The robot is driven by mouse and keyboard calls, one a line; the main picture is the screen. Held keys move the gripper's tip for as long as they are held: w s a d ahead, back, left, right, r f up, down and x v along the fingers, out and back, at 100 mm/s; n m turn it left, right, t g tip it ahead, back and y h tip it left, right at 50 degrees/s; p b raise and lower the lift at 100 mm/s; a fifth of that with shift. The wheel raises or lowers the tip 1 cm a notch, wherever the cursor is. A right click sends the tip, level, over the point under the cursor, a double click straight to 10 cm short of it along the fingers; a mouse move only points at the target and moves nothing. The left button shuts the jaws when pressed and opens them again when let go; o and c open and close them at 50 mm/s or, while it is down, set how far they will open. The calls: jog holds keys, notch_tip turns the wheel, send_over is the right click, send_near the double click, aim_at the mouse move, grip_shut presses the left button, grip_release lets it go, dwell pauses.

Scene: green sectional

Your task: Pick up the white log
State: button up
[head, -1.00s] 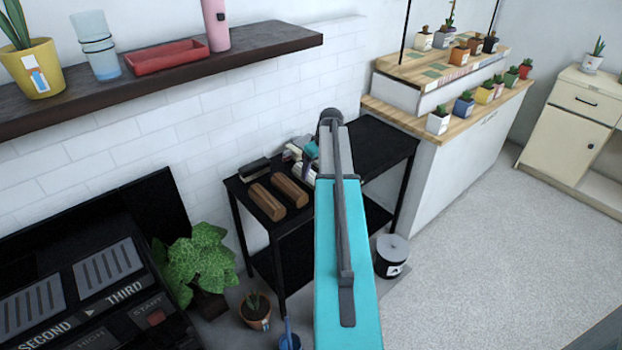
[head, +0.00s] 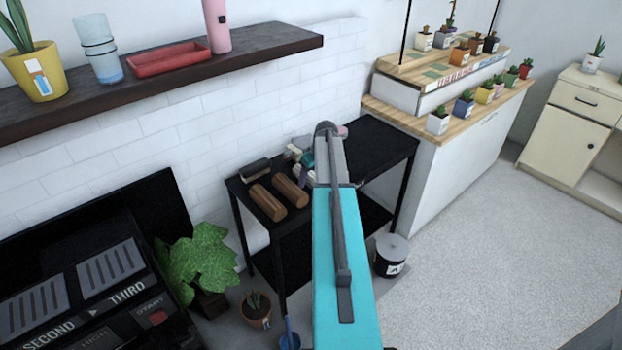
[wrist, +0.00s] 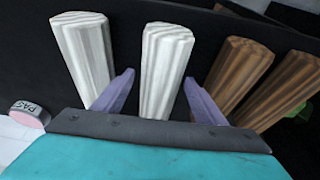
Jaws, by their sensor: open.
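Two white logs lie side by side in the wrist view. One white log (wrist: 166,62) is between the two purple fingers of my gripper (wrist: 158,78). The other white log (wrist: 84,52) is outside the left finger. My gripper is open, with a finger on each side of the middle white log. I cannot tell whether either finger touches it. In the head view my own arm hides most of the white logs and the gripper.
Two brown logs (head: 267,203) lie right of the fingers in the wrist view (wrist: 240,72), on the black table (head: 375,150). A dark brush-like object (head: 255,171) lies behind them. A pink-faced block (wrist: 28,114) is at the wrist view's left. A wooden shelf (head: 270,40) hangs above.

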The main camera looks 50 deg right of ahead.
aim_at(311, 174)
dwell(0.5)
jog(key=c, duration=1.4)
jog(key=shift+o, duration=0.2)
jog(key=shift+r, duration=0.1)
jog(key=shift+r+b, duration=0.8)
jog(key=shift+r, duration=4.15)
